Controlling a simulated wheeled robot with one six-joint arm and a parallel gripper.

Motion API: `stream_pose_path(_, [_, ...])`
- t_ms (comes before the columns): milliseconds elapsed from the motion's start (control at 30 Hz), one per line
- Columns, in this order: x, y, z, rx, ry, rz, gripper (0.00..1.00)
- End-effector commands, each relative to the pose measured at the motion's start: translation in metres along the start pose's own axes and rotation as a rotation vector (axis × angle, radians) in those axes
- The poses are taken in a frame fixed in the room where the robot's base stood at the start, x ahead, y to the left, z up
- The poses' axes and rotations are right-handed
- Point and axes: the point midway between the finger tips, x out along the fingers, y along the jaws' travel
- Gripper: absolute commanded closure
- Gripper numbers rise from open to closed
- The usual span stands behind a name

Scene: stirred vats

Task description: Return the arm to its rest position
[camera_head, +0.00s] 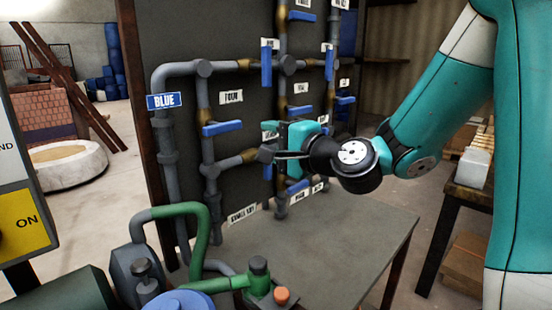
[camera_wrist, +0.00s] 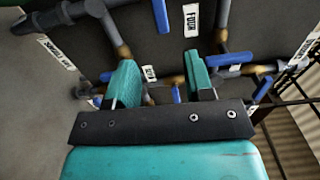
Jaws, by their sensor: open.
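My arm reaches in from the right in the head view, and my gripper (camera_head: 283,150) is in front of the dark pipe panel (camera_head: 237,128). In the wrist view my gripper (camera_wrist: 160,80) has its two teal fingers spread apart with nothing held between them. A blue valve handle (camera_head: 222,128) is to the left of the gripper, and another blue handle (camera_head: 266,66) hangs upright above it. Part of the pipework behind the gripper is hidden by it. I cannot tell whether a finger touches a pipe or handle.
A grey table (camera_head: 320,245) lies below the panel, mostly bare. A green-piped pump (camera_head: 185,225) stands at its front left. A dark bench (camera_head: 468,192) stands at the right. A yellow "ON" panel (camera_head: 27,222) is at the left edge.

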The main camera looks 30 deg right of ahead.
Motion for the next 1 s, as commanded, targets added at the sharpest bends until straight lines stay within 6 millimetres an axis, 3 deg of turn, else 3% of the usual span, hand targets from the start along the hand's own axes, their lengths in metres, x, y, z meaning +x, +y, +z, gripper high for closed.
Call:
stream_pose_path(733, [-0.007,0.0,0.004,-0.009,-0.011,0.01,0.52])
stream_pose_path(867, [-0.008,-0.002,0.04,-0.128,-0.142,0.086,0.52])
stream_pose_path(1000, [-0.032,0.005,0.113,-0.429,-0.459,0.262,0.52])
